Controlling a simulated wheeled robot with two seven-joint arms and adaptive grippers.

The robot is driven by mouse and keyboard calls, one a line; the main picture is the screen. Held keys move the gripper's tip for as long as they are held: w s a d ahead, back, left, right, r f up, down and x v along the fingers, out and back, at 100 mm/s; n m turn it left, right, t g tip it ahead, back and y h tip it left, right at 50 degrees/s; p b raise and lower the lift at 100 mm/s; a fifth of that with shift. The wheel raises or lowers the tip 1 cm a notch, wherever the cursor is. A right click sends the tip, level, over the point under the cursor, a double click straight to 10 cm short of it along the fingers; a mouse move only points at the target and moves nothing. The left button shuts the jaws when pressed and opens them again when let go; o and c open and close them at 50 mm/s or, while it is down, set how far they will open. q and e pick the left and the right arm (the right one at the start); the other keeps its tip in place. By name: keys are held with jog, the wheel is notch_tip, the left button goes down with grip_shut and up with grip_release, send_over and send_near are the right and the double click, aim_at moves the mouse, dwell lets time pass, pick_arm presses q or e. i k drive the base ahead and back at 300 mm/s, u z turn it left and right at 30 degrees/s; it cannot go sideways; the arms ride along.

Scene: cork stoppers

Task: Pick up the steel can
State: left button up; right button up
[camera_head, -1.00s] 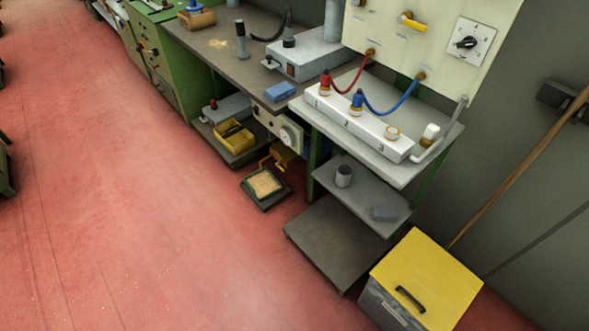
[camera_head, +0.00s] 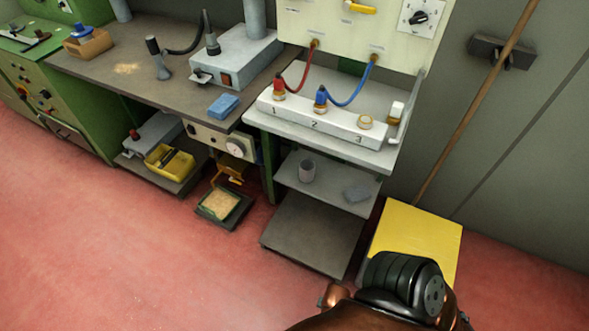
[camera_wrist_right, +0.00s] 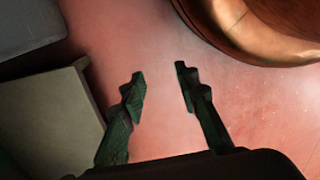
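The can is not visible in the right wrist view. My right gripper (camera_wrist_right: 161,82) shows in the right wrist view with its two dark fingers apart and nothing between them; red floor is behind them. My right arm comes in at the bottom right of the head view, well short of the can. My left gripper is in neither view.
The grey rack's top (camera_head: 258,122) holds a white block (camera_head: 288,119) with red and blue cables. A yellow-lidded box (camera_head: 432,232) stands right of the rack, partly behind my arm. A broom handle (camera_head: 470,105) leans on the wall. The red floor (camera_head: 130,240) is open at front left.

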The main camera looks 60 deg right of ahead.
aim_at(307, 167)
jog(key=z, duration=0.35)
jog(key=i, duration=0.7)
jog(key=z, duration=0.55)
